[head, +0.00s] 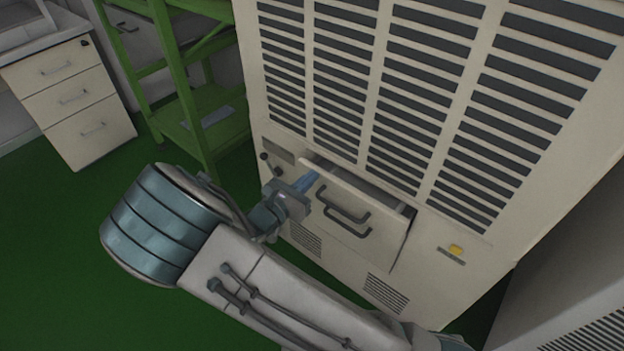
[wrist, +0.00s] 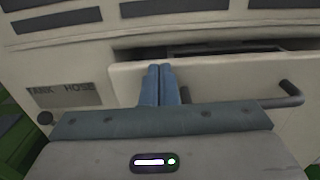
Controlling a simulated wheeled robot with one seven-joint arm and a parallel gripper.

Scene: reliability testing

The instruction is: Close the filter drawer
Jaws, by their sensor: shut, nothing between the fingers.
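The filter drawer (head: 385,217) is a cream front with dark handles in the lower part of a large cream cabinet (head: 350,150). It stands partly open, with a dark gap along its top edge. My gripper (head: 312,177) is at the drawer's left end, left of the handle (head: 343,207). In the wrist view the blue fingers (wrist: 161,78) are together and empty, against or just in front of the drawer front (wrist: 215,82). I cannot tell whether they touch it. The handle (wrist: 290,95) shows to their right. The drawer's inside is mostly hidden.
A label plate (wrist: 65,95) and dark knobs are left of the drawer. A green shelf rack (head: 175,90) and a drawer unit (head: 75,95) stand at the left. The green floor (head: 60,230) at left is clear.

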